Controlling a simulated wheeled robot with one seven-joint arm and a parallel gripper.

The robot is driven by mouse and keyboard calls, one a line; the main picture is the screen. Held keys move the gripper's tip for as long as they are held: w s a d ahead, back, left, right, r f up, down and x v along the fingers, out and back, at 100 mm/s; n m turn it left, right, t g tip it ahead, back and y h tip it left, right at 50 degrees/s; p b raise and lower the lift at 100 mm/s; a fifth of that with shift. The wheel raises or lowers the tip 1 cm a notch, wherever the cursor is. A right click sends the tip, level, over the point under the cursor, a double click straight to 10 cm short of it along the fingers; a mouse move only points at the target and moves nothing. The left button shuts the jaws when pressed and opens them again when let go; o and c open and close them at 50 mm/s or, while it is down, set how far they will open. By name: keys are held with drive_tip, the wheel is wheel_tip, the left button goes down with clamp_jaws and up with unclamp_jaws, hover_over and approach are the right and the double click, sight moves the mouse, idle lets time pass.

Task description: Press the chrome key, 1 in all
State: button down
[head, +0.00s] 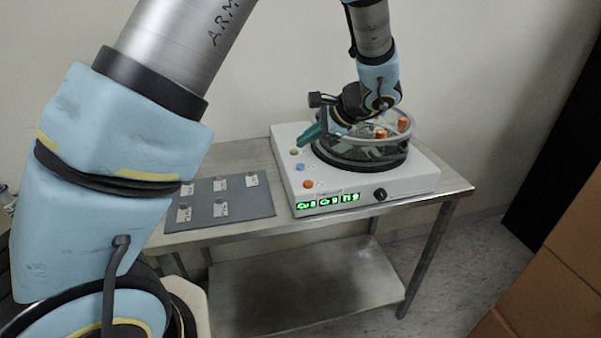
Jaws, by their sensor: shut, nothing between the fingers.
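The white vacuum machine (425,178) stands on the metal table, with three round keys in a row on its left side. The green key (294,152) is farthest back, the blue key (301,167) is in the middle and the orange key (308,184) is nearest the front. I cannot read which one is marked chrome. Contact with the key cannot be told.
A clear round chamber (362,152) with copper-coloured pieces sits on the machine, close beside my gripper. A black knob (380,194) is on the front. A grey mat (245,207) with several small labelled samples lies left of it. Brown boxes (560,255) stand at right.

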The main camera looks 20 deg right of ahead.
drive_tip(key=shift+f+b, duration=0.95)
drive_tip(key=shift+f, duration=0.9)
drive_tip(key=shift+f, duration=0.15)
idle(0.4)
drive_tip(key=shift+f+b, duration=0.3)
drive_tip(key=shift+f+b, duration=0.35)
drive_tip(key=shift+f, duration=0.1)
idle(0.7)
drive_tip(key=shift+r, duration=0.1)
drive_tip(key=shift+r+p, duration=0.65)
drive_tip(key=shift+r, duration=0.15)
drive_tip(key=shift+r, duration=0.15)
wheel_tip(320, 180, up, 5)
drive_tip(key=p, duration=0.3)
